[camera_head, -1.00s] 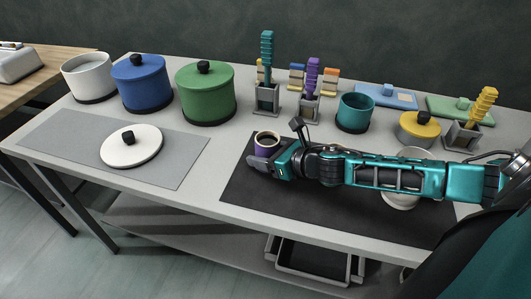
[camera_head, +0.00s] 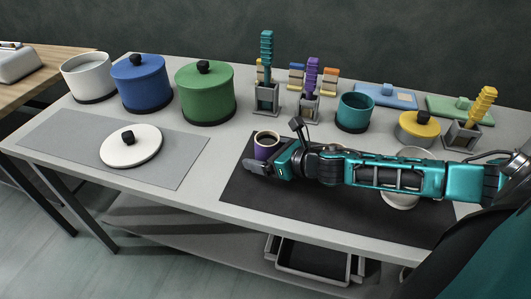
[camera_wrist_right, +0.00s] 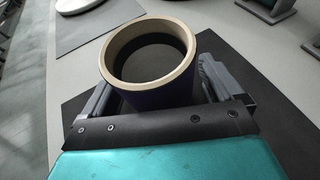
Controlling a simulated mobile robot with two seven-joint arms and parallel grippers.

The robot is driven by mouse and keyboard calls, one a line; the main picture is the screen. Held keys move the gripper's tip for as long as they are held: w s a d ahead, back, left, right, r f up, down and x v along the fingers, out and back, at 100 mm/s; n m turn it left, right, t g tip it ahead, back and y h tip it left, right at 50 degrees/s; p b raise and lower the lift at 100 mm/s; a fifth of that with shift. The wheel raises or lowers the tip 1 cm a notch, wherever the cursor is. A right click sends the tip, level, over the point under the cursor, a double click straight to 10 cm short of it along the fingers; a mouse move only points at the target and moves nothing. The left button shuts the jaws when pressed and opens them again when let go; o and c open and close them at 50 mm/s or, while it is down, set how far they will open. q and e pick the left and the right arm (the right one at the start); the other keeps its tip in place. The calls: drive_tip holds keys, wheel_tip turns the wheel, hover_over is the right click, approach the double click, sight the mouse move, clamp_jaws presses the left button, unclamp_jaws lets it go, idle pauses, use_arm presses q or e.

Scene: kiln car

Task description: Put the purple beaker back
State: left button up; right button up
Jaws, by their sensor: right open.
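The purple beaker (camera_head: 266,149) stands upright on the black mat (camera_head: 239,196), near its upper left corner. In the right wrist view the beaker (camera_wrist_right: 150,62) shows its pale rim and dark inside. My right gripper (camera_head: 262,166) is low at the beaker, in front of it in the head view. In the right wrist view the gripper's fingers (camera_wrist_right: 152,82) lie on either side of the beaker, open, with a slim gap at the right finger. Contact at the left finger is hard to tell. My left gripper is not in view.
A grey mat (camera_head: 75,150) with a white lid (camera_head: 133,150) lies to the left. White, blue and green pots (camera_head: 207,95) stand behind. A teal beaker (camera_head: 353,113), a yellow-lidded pot (camera_head: 419,130) and brush holders (camera_head: 266,98) line the back right.

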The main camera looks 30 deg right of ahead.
drive_tip(key=shift+s+d+r, duration=0.25)
drive_tip(key=shift+s, duration=0.4)
drive_tip(key=shift+p+v, duration=0.5)
drive_tip(key=shift+v, duration=0.95)
drive_tip(key=shift+p+v, duration=0.65)
drive_tip(key=shift+v, duration=1.2)
drive_tip(key=shift+r, duration=0.1)
wheel_tip(320, 180, up, 20)
drive_tip(key=p, duration=0.2)
drive_tip(key=shift+p, duration=0.3)
